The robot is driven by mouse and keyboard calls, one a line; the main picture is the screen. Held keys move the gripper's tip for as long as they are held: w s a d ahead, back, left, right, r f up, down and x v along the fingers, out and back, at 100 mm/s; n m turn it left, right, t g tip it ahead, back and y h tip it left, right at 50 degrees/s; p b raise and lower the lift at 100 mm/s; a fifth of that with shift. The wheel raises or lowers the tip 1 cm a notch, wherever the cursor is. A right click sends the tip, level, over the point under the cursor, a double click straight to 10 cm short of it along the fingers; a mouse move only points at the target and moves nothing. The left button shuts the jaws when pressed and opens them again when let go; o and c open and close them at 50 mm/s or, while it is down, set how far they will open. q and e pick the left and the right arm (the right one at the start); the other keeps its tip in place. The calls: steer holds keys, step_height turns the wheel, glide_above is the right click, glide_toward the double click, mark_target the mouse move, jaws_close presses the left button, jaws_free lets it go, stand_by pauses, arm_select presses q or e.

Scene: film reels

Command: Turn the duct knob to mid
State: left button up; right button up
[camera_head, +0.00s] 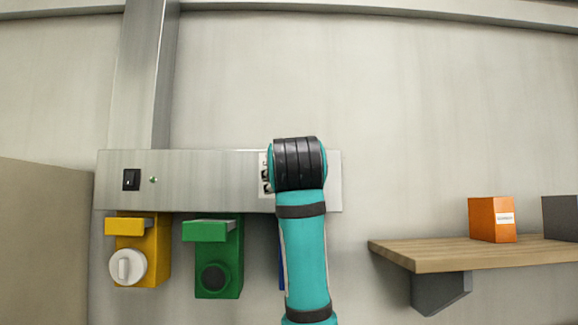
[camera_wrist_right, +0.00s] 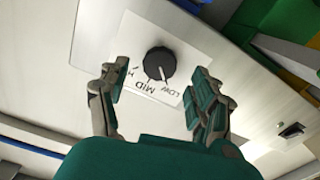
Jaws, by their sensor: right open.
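The duct knob (camera_wrist_right: 158,61) is a round black dial on a white label plate (camera_wrist_right: 127,47) in the right wrist view. The plate reads LOW, MID and a partly covered word starting with H. A light mark shows on the knob's lower side, but its exact setting is hard to read. My right gripper (camera_wrist_right: 156,80) is open, with one finger on each side of the plate and the knob between and beyond the fingertips; contact cannot be told. In the head view my right arm hides the knob, and only the plate's left edge (camera_head: 265,176) shows. My left gripper is out of view.
The metal panel (camera_head: 215,173) carries a black switch (camera_head: 131,180) and a green light. A wooden shelf (camera_head: 440,254) at right holds an orange box (camera_head: 491,219).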

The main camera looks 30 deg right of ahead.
steer(key=p+x, duration=0.1)
steer(key=x, duration=0.2)
steer(key=shift+d, duration=0.1)
steer(key=shift+c, duration=0.4)
steer(key=shift+c, duration=1)
steer(key=c, duration=0.9)
